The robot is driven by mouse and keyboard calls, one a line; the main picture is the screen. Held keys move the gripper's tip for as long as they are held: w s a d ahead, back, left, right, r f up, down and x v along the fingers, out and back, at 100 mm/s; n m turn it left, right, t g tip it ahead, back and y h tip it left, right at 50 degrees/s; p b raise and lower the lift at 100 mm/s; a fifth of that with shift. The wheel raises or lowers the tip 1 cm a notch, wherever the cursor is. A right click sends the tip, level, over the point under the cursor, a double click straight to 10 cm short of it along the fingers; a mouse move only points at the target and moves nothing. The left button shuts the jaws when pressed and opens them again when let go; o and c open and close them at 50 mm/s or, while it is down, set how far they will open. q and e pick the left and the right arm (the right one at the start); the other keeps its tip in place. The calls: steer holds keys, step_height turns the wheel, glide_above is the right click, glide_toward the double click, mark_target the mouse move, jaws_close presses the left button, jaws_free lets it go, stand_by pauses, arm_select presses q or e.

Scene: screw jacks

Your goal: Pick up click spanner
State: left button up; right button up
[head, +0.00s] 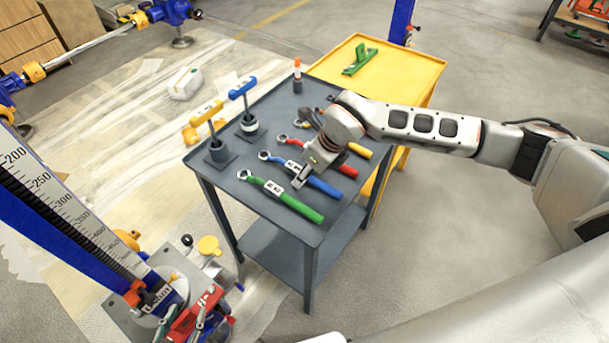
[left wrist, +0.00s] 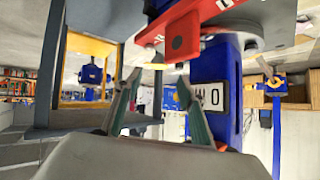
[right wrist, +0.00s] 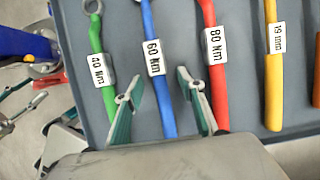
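Several click spanners lie side by side on the dark grey table (head: 225,187): green (head: 297,206), blue (head: 323,187), red (head: 347,170) and yellow (head: 359,150). In the right wrist view, the blue spanner (right wrist: 165,110) carries a 60 Nm label and the red spanner (right wrist: 219,90) an 80 Nm label. My right gripper (head: 303,179) reaches over the table from the right. Its fingers (right wrist: 156,80) are apart, with the blue handle showing between them; contact is not visible. My left gripper (left wrist: 157,80) is open and empty near a red block (left wrist: 182,38) and a blue jack part (left wrist: 218,70).
T-handled tools, yellow (head: 207,112) and blue (head: 243,88), stand at the table's left edge. An orange-tipped item (head: 297,72) stands at the back corner. A yellow table (head: 400,70) with a green tool (head: 360,61) adjoins behind. A jack base with red parts (head: 190,318) stands lower left.

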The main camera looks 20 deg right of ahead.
jaws_close()
steer(key=shift+r, duration=0.15)
steer(key=shift+r, duration=0.1)
